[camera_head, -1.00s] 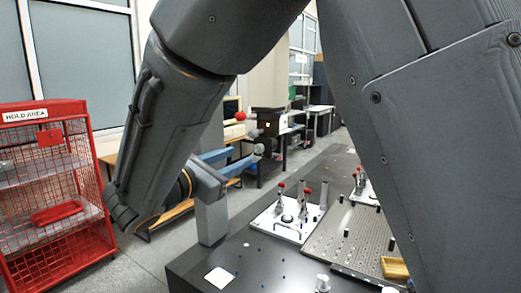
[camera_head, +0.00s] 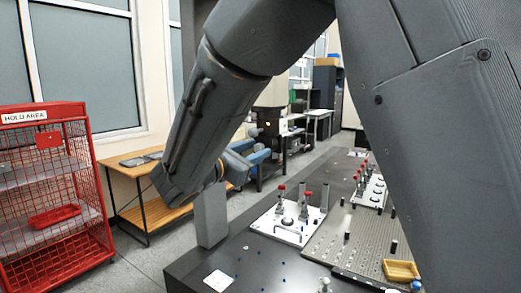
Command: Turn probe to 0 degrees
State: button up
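A black table carries a white fixture plate (camera_head: 270,232) with red-tipped clamps, a perforated plate (camera_head: 345,258) and a yellow tray (camera_head: 401,270). A grey post (camera_head: 210,215) stands at the table's left edge. A red hold-area rack (camera_head: 60,175) and a wooden bench (camera_head: 140,172) are at left.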

jog(key=c, duration=0.7)
jog(key=shift+n+p, duration=2.2)
jog(key=shift+p, duration=0.9)
jog(key=shift+n+p, duration=2.2)
jog(key=shift+p, duration=0.65)
jog(key=o, duration=0.7)
jog(key=shift+s+a, duration=0.1)
